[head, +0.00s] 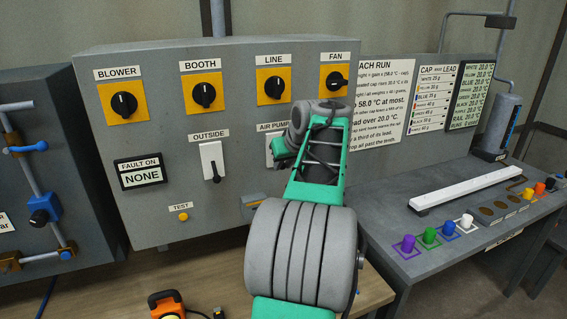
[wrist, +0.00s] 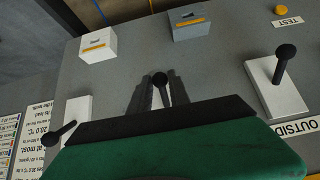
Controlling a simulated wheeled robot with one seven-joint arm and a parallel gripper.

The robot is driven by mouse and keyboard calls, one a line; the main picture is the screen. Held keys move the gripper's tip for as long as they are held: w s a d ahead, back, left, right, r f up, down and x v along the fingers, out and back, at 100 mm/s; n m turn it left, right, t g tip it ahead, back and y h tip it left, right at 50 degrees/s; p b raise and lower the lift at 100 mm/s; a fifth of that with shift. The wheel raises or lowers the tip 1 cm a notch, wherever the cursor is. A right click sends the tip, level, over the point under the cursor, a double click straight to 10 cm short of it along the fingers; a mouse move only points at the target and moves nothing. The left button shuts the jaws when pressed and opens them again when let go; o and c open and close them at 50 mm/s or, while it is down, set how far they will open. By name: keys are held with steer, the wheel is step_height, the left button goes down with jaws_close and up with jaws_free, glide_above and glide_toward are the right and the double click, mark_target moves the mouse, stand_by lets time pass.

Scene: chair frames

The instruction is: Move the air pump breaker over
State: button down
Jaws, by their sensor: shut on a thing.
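The air pump breaker (head: 270,150) is a white plate under the AIR PUMP label on the grey panel. In the head view my gripper and arm cover most of it. My gripper (head: 284,152) is at the breaker. In the wrist view, the grey fingers (wrist: 160,92) are shut around a black round-ended lever (wrist: 160,79). Its plate is hidden behind the fingers and gripper body, so its exact position is unclear. The OUTSIDE breaker (head: 211,160) stands to its left, with its lever pointing down. It also shows at the right in the wrist view (wrist: 272,95).
Another white breaker (wrist: 78,112) with a black lever is close on the other side of my fingers. Grey (wrist: 190,26) and white (wrist: 97,44) boxes protrude nearby. Rotary knobs, including LINE (head: 274,87) and FAN (head: 336,79), sit above. The FAULT ON display (head: 141,177) reads NONE.

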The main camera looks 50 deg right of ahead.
steer(key=shift+s+a+r, duration=0.1)
steer(key=shift+s+r, duration=0.05)
steer(key=shift+r, duration=0.55)
steer(key=shift+s+a+r+p, duration=0.1)
steer(key=shift+s+r+p, duration=0.05)
steer(key=shift+r+p, duration=0.6)
steer(key=shift+r, duration=0.15)
steer(key=shift+r, duration=0.75)
